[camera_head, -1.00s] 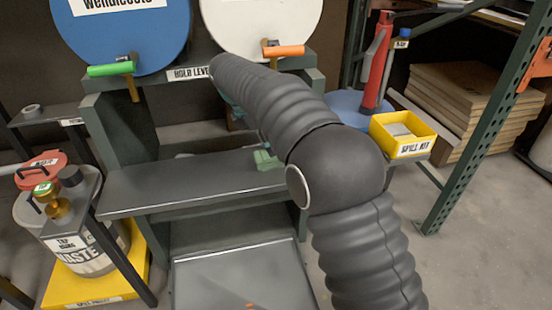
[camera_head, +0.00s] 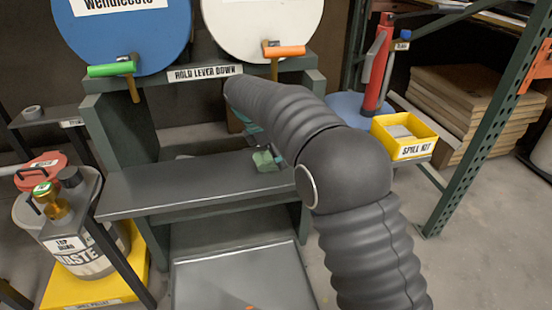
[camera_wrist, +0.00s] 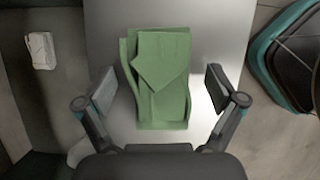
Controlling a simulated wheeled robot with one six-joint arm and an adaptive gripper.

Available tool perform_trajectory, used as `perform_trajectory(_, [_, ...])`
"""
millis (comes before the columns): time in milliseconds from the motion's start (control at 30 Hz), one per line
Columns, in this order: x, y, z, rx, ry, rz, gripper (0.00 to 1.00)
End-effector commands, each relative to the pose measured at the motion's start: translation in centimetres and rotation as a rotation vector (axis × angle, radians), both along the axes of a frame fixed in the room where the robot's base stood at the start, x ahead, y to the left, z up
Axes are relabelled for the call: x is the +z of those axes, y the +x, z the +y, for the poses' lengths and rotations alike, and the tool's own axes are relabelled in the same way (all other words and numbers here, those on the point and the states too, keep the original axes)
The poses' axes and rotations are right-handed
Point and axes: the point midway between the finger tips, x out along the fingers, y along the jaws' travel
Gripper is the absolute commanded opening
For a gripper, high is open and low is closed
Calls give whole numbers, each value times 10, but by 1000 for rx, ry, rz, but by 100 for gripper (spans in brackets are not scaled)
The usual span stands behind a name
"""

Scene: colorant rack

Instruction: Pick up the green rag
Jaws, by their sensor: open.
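The green rag (camera_wrist: 163,85) lies folded on the grey metal shelf (camera_wrist: 218,40) in the wrist view. My gripper (camera_wrist: 161,90) is open, with one finger on each side of the rag and a gap to it on both sides. In the head view the rag (camera_head: 265,160) shows as a small green patch near the right end of the shelf (camera_head: 190,183). My arm covers most of my gripper there. How high the fingers are above the shelf is hard to tell.
Blue (camera_head: 125,35) and white (camera_head: 262,25) drums with spouts stand above the shelf. A yellow spill kit bin (camera_head: 404,136) is to the right, by a green rack post (camera_head: 480,120). A waste can (camera_head: 75,232) stands at the left. A small white object (camera_wrist: 41,50) shows in the wrist view.

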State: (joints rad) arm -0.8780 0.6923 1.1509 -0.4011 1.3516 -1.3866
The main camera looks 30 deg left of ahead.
Motion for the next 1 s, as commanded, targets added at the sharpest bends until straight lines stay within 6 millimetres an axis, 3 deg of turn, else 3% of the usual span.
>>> perform_trajectory(733, [-5, 0, 0, 0, 0, 0, 94])
perform_trajectory(967, [-5, 0, 0, 0, 0, 0, 39])
perform_trajectory(1000, [-5, 0, 0, 0, -1, 1, 35])
